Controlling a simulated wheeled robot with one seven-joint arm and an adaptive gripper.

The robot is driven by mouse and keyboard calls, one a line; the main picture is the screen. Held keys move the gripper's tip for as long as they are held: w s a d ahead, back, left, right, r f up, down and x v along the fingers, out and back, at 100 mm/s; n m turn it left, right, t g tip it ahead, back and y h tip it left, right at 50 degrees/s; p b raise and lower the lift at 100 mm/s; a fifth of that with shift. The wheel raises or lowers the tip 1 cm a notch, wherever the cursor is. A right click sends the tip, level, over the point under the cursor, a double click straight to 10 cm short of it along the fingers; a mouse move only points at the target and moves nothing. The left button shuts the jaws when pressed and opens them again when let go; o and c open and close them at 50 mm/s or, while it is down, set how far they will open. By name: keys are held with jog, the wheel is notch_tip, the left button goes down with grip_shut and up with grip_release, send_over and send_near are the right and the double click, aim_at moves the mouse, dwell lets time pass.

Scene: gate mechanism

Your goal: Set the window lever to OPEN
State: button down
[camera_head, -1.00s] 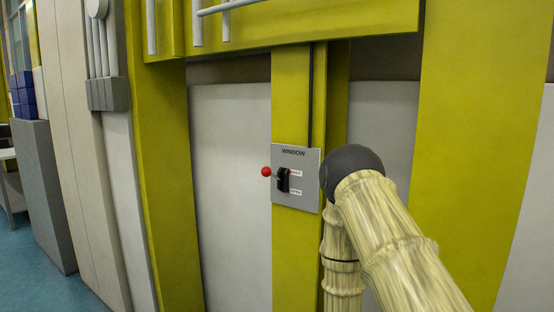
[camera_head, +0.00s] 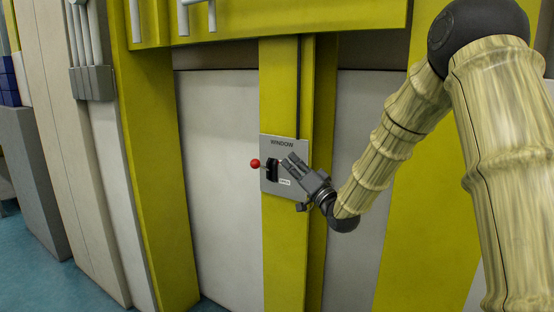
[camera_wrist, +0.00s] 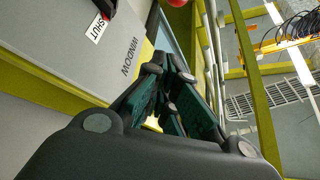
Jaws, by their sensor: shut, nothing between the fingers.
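The window lever has a red ball knob (camera_head: 255,163) that sticks out to the left from a black slot (camera_head: 272,171) on a grey panel (camera_head: 291,150) marked WINDOW. The lower label, OPEN (camera_head: 285,182), shows; the upper label is hidden behind my gripper in the head view. In the wrist view the SHUT label (camera_wrist: 96,28) and the edge of the red knob (camera_wrist: 177,2) show at the top. My gripper (camera_head: 288,159) is shut and empty, in front of the panel just right of the slot. Whether it touches anything I cannot tell.
The panel is on a yellow post (camera_head: 279,90) between white wall panels (camera_head: 220,150). A yellow beam with white pipes crosses above. A grey box with pipes (camera_head: 91,83) is on the wall at the left. The space left of the knob is clear.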

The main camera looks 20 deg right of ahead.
notch_tip(320, 180, up, 4)
jog(key=p, duration=0.4)
send_over(262, 167)
jog(key=s+d, duration=0.2)
jog(key=d, duration=0.2)
jog(key=shift+s+a+f+p, duration=0.2)
jog(key=shift+a+f+p, duration=0.35)
jog(key=shift+a+f, duration=0.3)
jog(key=shift+s+a+f+p, duration=0.15)
jog(key=shift+a+f+p, duration=0.4)
jog(key=shift+f, duration=0.35)
jog(key=shift+a, duration=0.1)
jog(key=shift+f, duration=0.1)
jog(key=shift+s+a+f+n+b, duration=0.15)
jog(key=shift+n+b, duration=0.25)
jog(key=shift+b, duration=0.4)
